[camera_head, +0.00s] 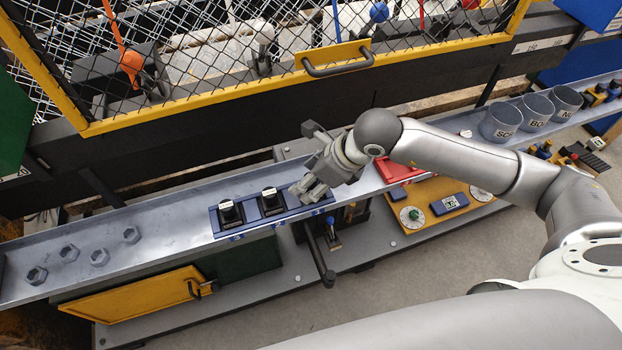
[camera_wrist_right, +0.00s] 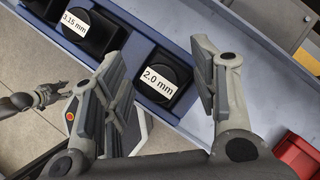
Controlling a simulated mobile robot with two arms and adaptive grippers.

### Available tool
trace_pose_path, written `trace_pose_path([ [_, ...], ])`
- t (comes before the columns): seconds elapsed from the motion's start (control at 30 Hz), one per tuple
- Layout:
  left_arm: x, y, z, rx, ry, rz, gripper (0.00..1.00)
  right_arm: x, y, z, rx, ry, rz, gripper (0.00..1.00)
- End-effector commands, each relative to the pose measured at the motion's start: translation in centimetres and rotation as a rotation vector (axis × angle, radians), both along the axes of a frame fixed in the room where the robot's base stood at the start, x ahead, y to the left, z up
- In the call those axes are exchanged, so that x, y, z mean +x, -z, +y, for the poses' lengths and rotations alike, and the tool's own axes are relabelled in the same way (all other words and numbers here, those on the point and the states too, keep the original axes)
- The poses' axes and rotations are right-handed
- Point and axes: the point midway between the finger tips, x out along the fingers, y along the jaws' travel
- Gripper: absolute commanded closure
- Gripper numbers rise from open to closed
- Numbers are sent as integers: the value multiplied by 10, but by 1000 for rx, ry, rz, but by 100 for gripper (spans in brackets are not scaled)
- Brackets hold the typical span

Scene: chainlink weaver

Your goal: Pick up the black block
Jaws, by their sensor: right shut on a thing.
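My right gripper (camera_head: 311,187) is over the right end of a blue rack (camera_head: 252,224) in the grey trough. In the right wrist view, a black block labelled "2.0 mm" (camera_wrist_right: 166,80) lies between its fingers, and the gripper is shut on it. The block is at its rack place; whether it is lifted at all I cannot tell. In the head view the gripper hides it. Another black block labelled "3.15 mm" (camera_wrist_right: 92,35) sits beside it. Two black blocks stand in the rack in the head view, one at left (camera_head: 231,213) and one nearer the gripper (camera_head: 272,203).
A red tray (camera_head: 398,171) is right of the gripper. Grey cups (camera_head: 500,123) stand farther right. Several hex nuts (camera_head: 69,253) lie in the trough at left. A yellow-framed mesh guard with a handle (camera_head: 338,60) rises behind. A dark lever (camera_head: 322,262) juts out in front.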

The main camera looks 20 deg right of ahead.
Motion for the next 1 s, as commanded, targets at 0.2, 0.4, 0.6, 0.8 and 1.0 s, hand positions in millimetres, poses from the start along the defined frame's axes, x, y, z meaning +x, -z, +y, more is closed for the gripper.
trace_pose_path([
  [0.2,0,-22,0,0,0,0,60,-5,-37,-6,-1,0,-5,87],
  [0.4,0,-41,0,0,1,0,60,-36,-86,-34,-5,0,-5,87],
  [0.6,0,-27,0,-1,1,0,60,-65,-96,-61,-6,1,-3,87],
  [0.8,0,-20,0,-1,1,1,60,-85,-108,-79,-5,1,-3,87],
  [1.0,-1,-44,0,-1,0,2,60,-97,-122,-88,-2,2,0,87],
])
